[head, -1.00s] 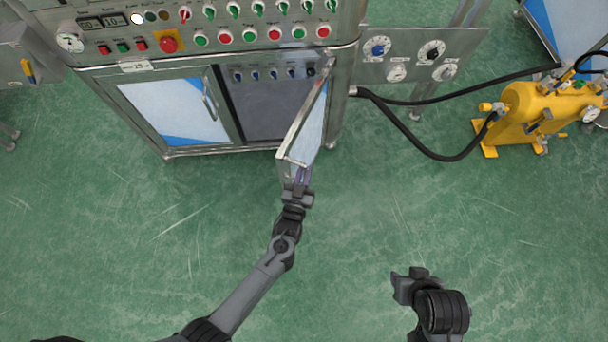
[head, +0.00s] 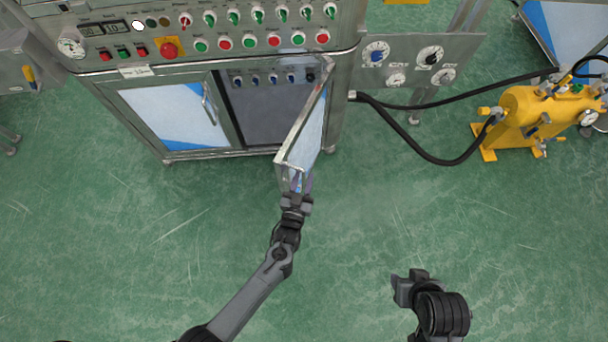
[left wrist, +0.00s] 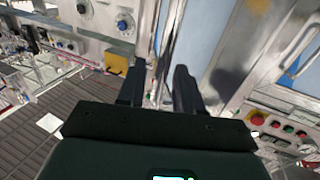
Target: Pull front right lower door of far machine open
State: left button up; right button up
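The front right lower door (head: 308,132) of the machine stands swung outward in the head view, with the dark compartment (head: 268,112) behind it in sight. My left gripper (head: 297,182) is at the door's free edge, nearest me. In the left wrist view its two fingers (left wrist: 160,88) stand apart, with a gap between them. A metal door edge (left wrist: 172,35) and a blue panel (left wrist: 203,35) show just past the fingertips. I cannot tell whether the fingers touch the door. My right gripper (head: 404,288) is away from the machine, above the floor; its fingers are unclear.
The left lower door (head: 170,112) is shut, with a bar handle (head: 208,104). Above is a control panel (head: 240,45) with several knobs and buttons. A gauge plate (head: 410,62), black hoses (head: 415,142) and a yellow tank (head: 535,108) are to the right. The green floor (head: 390,210) in front is clear.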

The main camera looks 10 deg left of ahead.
pick_arm(q)
jog(key=s+p, duration=0.2)
jog(key=s, duration=0.7)
jog(key=shift+p, duration=0.35)
jog(key=shift+c, duration=0.5)
